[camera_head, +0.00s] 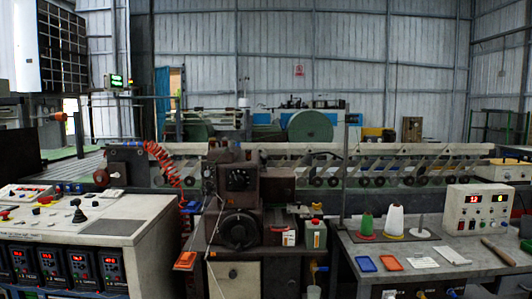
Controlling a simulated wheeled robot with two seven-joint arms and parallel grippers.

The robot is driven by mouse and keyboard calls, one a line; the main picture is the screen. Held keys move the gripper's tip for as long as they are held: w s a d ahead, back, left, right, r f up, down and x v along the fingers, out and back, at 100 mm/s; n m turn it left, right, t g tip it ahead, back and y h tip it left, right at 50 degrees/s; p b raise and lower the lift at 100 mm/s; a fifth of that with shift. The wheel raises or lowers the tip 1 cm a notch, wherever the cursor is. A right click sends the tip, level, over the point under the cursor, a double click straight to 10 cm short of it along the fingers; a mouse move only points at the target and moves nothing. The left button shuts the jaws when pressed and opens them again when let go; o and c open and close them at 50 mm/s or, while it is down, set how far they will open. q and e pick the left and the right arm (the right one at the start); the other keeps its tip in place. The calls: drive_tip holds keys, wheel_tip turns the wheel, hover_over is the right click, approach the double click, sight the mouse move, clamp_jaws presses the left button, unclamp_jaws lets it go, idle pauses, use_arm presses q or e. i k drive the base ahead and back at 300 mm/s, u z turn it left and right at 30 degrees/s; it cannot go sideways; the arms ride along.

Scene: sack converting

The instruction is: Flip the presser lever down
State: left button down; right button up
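The dark brown sewing machine head (273,188) stands on a bench in the middle of the head view. It has a round dial on its upper front and a large black handwheel (239,230) below. The presser lever is too small or too hidden for me to pick out, so I cannot tell whether it is up or down. Neither of my grippers shows in this view.
A control desk (135,207) with buttons, a black joystick and red displays stands at left. At right, a grey table (430,282) holds a green cone (366,221), a white cone (395,220) and a control box (477,208).

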sight(264, 157)
drive_tip(key=z, duration=0.65)
drive_tip(key=i, duration=1.05)
drive_tip(key=u, duration=0.1)
